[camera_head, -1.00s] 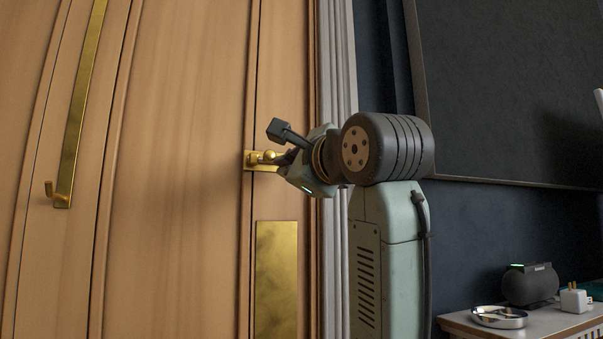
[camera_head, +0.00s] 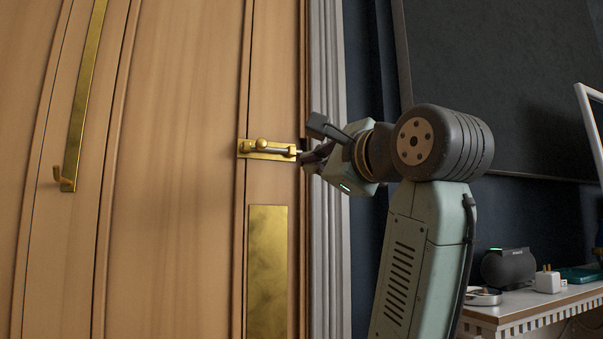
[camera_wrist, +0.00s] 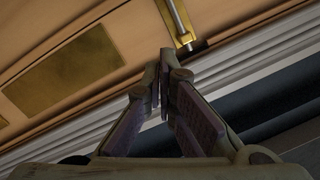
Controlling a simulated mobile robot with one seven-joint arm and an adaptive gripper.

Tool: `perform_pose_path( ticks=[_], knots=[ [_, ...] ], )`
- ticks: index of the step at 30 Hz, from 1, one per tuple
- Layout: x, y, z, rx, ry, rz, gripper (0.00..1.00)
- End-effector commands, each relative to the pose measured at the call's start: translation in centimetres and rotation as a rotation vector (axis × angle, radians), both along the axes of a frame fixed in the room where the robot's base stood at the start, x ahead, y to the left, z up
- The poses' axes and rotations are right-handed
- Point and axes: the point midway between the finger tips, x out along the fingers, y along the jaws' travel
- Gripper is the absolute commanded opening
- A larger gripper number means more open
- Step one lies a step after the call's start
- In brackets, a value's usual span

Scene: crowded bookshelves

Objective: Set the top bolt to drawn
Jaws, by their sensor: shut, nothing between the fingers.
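The top bolt (camera_head: 258,145) is a small brass bolt with a round knob and a steel rod on a brass plate. It lies level across the wooden door near its right edge. The rod reaches right of the knob toward the plate's right end. My gripper (camera_head: 304,156) is shut and empty, just right of the plate by the door frame. In the wrist view my gripper (camera_wrist: 164,60) points at the end of the bolt plate (camera_wrist: 185,38), with the rod (camera_wrist: 178,15) beyond. I cannot tell whether the fingertips touch it.
A brass panel (camera_head: 267,270) is on the door below the bolt. A long brass strip with a hook (camera_head: 80,110) is at the left. The pale frame moulding (camera_head: 327,230) stands behind my gripper. A white table (camera_head: 510,308) with small items is at lower right.

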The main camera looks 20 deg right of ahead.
Motion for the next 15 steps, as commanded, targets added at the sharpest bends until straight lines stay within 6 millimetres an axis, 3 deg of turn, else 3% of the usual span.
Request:
perform_pose_path(
  ticks=[6, 15],
  knots=[
    [-2.7, -0.3, -0.3, -0.001, -0.003, -0.001, 0.00],
    [-3.1, -0.4, -0.2, 0.000, -0.001, -0.002, 0.00]
  ],
)
